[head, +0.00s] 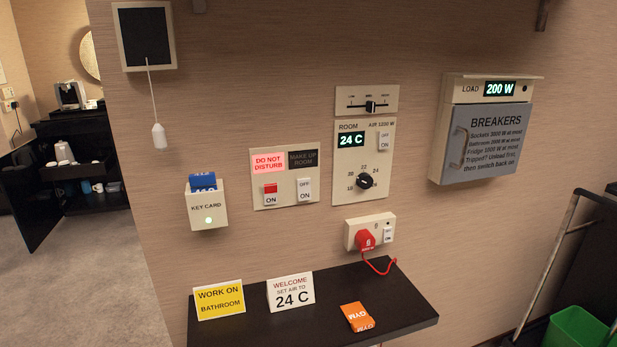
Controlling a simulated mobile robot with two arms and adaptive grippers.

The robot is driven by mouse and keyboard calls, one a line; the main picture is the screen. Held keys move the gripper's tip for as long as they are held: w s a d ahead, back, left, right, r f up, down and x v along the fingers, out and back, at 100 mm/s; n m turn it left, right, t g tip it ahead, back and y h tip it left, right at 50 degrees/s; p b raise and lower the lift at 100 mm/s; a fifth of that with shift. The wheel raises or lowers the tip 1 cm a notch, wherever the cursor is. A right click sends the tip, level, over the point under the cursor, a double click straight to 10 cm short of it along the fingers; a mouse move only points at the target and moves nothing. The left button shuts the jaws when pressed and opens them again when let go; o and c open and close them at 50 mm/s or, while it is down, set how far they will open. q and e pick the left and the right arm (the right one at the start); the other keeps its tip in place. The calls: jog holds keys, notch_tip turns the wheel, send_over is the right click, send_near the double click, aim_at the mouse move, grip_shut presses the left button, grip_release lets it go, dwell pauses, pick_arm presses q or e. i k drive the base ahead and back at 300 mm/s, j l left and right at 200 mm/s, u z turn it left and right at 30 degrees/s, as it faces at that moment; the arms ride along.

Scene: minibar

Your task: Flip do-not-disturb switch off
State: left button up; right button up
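The do-not-disturb switch (271,194) is a small rocker on the left half of a cream wall plate (284,205). Its red upper part shows above the word ON. The DO NOT DISTURB label (268,163) above it is lit red. Beside it on the same plate, the make-up-room switch (305,190) shows OFF at its top, under a dark, unlit label (303,159). Neither of my grippers is in the head view.
A key card holder (207,210) is left of the plate, and a room thermostat panel (362,160) and breaker box (484,140) are to its right. Below, a dark shelf (398,307) holds signs and an orange packet (358,316). A red plug (366,240) sits in a socket.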

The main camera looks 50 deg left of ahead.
aim_at(270, 190)
jog(key=u, duration=1.7)
jog(key=i+j+z, duration=0.1)
jog(key=i+j, duration=0.15)
jog(key=i, duration=0.15)
